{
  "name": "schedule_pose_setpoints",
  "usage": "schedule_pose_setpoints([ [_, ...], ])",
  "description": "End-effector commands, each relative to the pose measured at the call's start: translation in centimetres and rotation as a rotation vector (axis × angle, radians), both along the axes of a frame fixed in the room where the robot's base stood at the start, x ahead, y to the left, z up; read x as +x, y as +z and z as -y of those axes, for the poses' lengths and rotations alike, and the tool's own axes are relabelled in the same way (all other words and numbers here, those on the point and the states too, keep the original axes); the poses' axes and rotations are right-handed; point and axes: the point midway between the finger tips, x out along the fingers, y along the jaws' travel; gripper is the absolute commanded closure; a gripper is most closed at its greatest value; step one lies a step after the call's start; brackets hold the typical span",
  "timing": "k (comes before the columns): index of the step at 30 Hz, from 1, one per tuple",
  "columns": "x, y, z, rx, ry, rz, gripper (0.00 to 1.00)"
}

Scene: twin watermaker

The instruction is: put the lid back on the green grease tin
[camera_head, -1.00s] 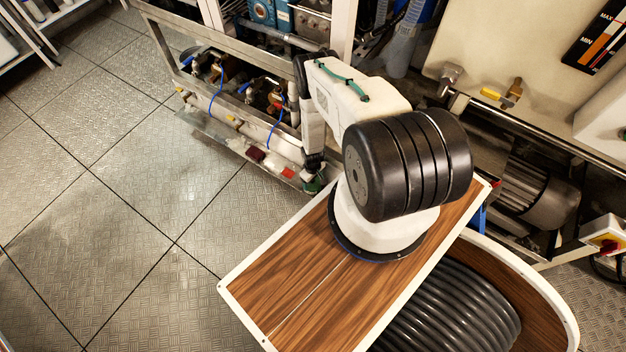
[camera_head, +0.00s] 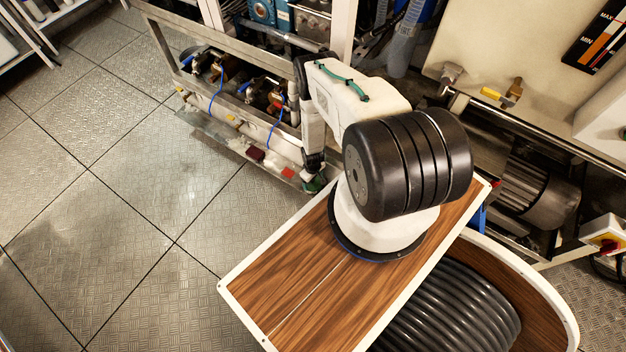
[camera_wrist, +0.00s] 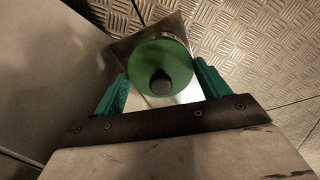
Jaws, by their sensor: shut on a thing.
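The tin's body is otherwise hidden behind the lid, so I cannot tell whether the two touch. In the head view my gripper (camera_head: 314,184) is a small green patch low beside the frame's ledge, mostly hidden by my arm.
A square metal plate (camera_wrist: 122,46) lies below the lid, with patterned floor (camera_wrist: 250,45) beyond. A plain grey surface (camera_wrist: 50,70) rises close on the left. In the head view, a red block (camera_head: 288,172) and a dark red block (camera_head: 255,153) sit along the ledge.

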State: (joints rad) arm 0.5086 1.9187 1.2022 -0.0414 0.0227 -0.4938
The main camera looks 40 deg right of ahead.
Motion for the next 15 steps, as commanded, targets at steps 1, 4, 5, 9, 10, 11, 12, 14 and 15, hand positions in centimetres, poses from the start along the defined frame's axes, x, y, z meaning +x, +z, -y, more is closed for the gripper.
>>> schedule_pose_setpoints([
  [1,0.00,0.00,0.00,0.000,0.000,0.000,0.47],
  [4,0.00,0.00,0.00,0.000,0.000,0.000,0.23],
  [5,0.00,0.00,0.00,0.000,0.000,0.000,0.14],
  [9,0.00,0.01,0.06,0.000,-0.001,0.000,0.00],
  [10,0.00,0.01,0.09,0.000,-0.002,0.001,0.00],
  [11,0.00,0.01,0.12,0.000,-0.002,0.001,0.00],
  [12,0.00,0.02,0.16,-0.001,-0.003,0.001,0.00],
  [14,0.02,0.02,0.20,-0.001,-0.003,0.001,0.00],
  [15,0.02,0.02,0.22,-0.001,-0.004,0.002,0.00],
])
